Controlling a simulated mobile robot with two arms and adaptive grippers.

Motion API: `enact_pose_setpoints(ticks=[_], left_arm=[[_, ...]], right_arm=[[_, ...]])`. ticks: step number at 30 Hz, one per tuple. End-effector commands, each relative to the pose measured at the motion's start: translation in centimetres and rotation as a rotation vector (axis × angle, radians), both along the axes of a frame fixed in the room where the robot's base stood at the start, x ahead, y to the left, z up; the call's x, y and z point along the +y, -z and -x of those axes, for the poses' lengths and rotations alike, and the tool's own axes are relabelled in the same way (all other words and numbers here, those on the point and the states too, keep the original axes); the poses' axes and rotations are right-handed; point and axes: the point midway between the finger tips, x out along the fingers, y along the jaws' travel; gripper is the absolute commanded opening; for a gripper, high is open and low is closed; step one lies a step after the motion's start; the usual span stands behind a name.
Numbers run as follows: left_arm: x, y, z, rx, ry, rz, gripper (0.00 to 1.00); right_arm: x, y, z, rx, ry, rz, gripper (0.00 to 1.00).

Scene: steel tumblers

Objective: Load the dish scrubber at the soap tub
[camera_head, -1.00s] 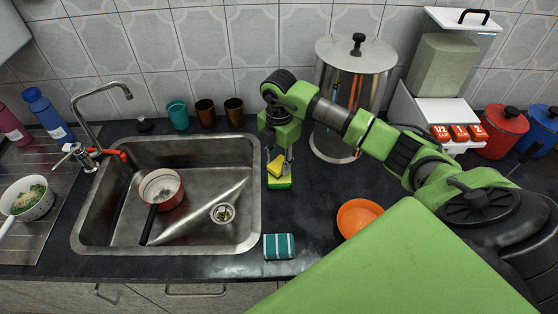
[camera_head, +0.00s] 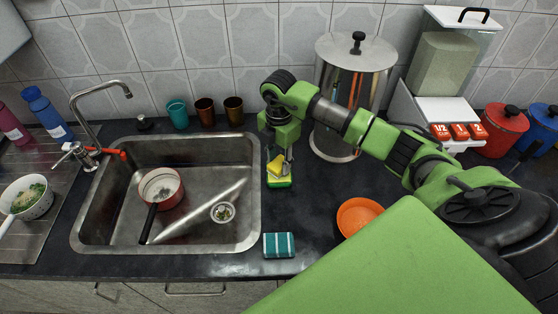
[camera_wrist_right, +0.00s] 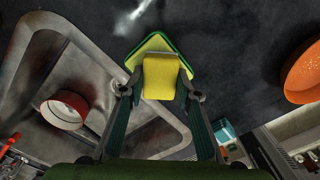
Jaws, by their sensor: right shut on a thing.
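My right gripper (camera_head: 281,158) points down over the counter just right of the sink and is shut on a yellow scrubber (camera_head: 274,166). In the right wrist view the scrubber (camera_wrist_right: 161,77) sits between the two fingertips. Directly below it is a small green-rimmed tub (camera_head: 280,183) with a yellow inside, which I take for the soap tub. It also shows behind the scrubber in the right wrist view (camera_wrist_right: 137,52). The scrubber overlaps the tub in both views; I cannot tell whether they touch. My left gripper is not in view.
The steel sink (camera_head: 254,200) with a red pan (camera_head: 169,195) lies to the left. A large lidded steel container (camera_head: 331,146) stands behind my arm.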

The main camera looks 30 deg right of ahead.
Motion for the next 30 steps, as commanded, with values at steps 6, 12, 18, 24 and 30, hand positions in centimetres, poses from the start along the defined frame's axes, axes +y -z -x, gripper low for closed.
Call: enact_pose_setpoints(ticks=[6, 12, 18, 24, 30], left_arm=[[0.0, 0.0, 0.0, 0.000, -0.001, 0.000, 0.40], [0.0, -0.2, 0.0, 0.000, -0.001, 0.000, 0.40], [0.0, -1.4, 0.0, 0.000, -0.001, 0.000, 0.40], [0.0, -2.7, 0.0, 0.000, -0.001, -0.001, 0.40], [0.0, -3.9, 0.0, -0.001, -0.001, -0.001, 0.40]], right_arm=[[0.0, 0.1, 0.1, 0.003, 0.000, 0.001, 0.13], [0.0, -0.1, 0.1, 0.003, 0.000, 0.001, 0.13], [0.0, -1.7, 0.1, 0.002, 0.000, 0.000, 0.13], [0.0, -3.3, 0.0, 0.001, 0.000, 0.001, 0.13], [0.0, -4.9, 0.0, 0.001, 0.000, 0.000, 0.13]])
